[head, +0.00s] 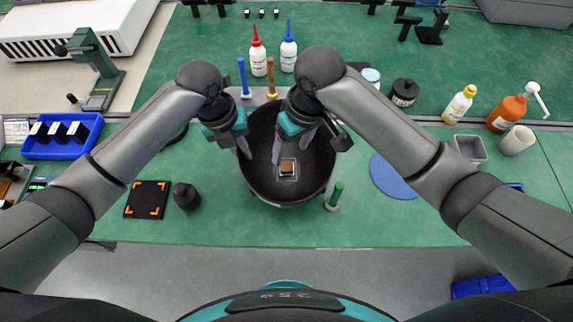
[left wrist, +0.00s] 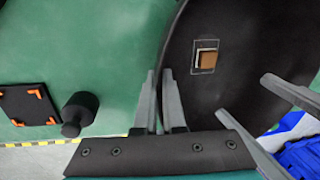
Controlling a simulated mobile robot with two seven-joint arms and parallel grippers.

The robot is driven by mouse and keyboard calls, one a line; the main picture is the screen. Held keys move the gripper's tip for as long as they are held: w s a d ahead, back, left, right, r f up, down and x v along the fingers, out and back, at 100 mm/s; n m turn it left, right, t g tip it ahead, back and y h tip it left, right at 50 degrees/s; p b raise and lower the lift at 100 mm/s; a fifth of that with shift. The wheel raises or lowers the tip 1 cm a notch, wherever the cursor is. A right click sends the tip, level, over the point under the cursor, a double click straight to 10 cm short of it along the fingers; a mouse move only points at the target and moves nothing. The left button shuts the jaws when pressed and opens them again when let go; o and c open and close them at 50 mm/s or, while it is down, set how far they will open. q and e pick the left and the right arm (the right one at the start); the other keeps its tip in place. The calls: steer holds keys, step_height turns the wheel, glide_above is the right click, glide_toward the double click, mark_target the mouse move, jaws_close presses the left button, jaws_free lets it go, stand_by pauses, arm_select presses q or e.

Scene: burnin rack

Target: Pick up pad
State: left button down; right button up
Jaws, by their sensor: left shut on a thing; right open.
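A small brown square piece (head: 287,167) with a pale frame around it lies inside a large black bowl (head: 258,163). It also shows in the left wrist view (left wrist: 207,59). I cannot tell whether this piece, the black square mat or the blue disc is the pad. My left gripper (head: 243,146) is at the bowl's left side, its fingers shut on the bowl's wall, one on each side (left wrist: 162,102). My right gripper (head: 310,146) is open above the bowl, its fingers spread wide and empty.
A black square mat (head: 147,199) with orange corner marks and a black knob-like piece (head: 186,196) stand left of the bowl. A blue disc (head: 392,177) lies to the right. A green-handled tool (head: 335,196) stands close by the rim. Bottles (head: 258,58) stand behind.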

steer(key=a+r+m, duration=0.1)
steer(key=m, duration=0.2)
steer(key=m+t+h, duration=0.1)
steer(key=m+h, duration=0.1)
steer(key=m, duration=0.2)
glide_above(287, 166)
steer(key=s, duration=0.1)
steer(key=f, duration=0.5)
steer(key=shift+a, duration=0.35)
steer(key=f, duration=0.4)
steer(key=shift+w+d, duration=0.25)
steer(key=shift+d, duration=0.15)
steer(key=shift+f, duration=0.55)
steer(key=shift+c, duration=0.3)
jaws_close()
